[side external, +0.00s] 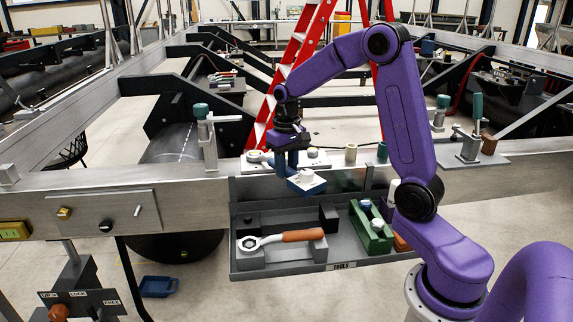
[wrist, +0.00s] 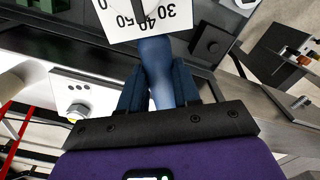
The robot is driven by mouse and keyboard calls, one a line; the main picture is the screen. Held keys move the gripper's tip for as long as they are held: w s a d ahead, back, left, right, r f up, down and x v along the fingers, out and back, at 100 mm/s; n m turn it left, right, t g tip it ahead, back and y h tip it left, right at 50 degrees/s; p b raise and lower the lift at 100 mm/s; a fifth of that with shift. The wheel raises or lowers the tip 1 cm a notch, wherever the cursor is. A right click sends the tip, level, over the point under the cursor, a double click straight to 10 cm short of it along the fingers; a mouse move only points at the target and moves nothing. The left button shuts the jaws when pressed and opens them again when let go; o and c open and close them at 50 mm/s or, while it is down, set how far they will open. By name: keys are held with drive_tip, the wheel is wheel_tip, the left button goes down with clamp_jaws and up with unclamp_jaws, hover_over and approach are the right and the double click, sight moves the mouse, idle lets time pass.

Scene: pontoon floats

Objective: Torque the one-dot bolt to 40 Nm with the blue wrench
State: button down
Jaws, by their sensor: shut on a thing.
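My gripper (wrist: 158,90) is shut on the blue handle of the blue wrench (wrist: 156,60); the wrench also shows in the side view (side external: 308,188). Its white dial (wrist: 148,18) bears the numbers 30, 40 and 50. In the side view my gripper (side external: 291,168) holds the wrench above the tool tray, in front of the pale bolt plate (side external: 268,167). Bolt heads show on the plate on the left (side external: 255,156) and right (side external: 312,153). One bolt (wrist: 76,110) shows in the wrist view, with small dots on the plate near it. I cannot tell which bolt has one dot.
The grey tool tray (side external: 290,265) holds a wrench with an orange handle (side external: 302,236) and a green block (side external: 371,232). A clamp with a green handle (side external: 205,130) stands left of the plate, others to the right. A red ladder (side external: 298,55) is behind.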

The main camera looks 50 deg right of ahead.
drive_tip(key=shift+w+a+m, duration=0.2)
drive_tip(key=shift+a+m, duration=0.2)
drive_tip(key=shift+a, duration=0.1)
drive_tip(key=shift+w+a+m, duration=0.15)
drive_tip(key=shift+a+m, duration=0.25)
drive_tip(key=shift+a, duration=0.1)
idle(0.4)
drive_tip(key=shift+w+a, duration=0.15)
drive_tip(key=shift+a, duration=0.1)
drive_tip(key=shift+w+a+m, duration=0.35)
drive_tip(key=shift+a+m, duration=0.25)
drive_tip(key=shift+a, duration=0.05)
drive_tip(key=shift+w+a+m, duration=0.35)
drive_tip(key=shift+a+m, duration=0.25)
idle(0.9)
drive_tip(key=shift+w+a, duration=0.15)
drive_tip(key=shift+a, duration=0.05)
idle(0.5)
drive_tip(key=shift+w+a+m, duration=0.2)
drive_tip(key=shift+m, duration=0.2)
drive_tip(key=shift+w+a+m, duration=0.55)
drive_tip(key=shift+a+m, duration=0.05)
drive_tip(key=shift+a, duration=0.05)
idle(0.4)
drive_tip(key=shift+w+a+r+m, duration=0.1)
drive_tip(key=shift+w+a+m, duration=0.6)
drive_tip(key=shift+w+m, duration=0.2)
idle(1.0)
drive_tip(key=shift+s, duration=0.15)
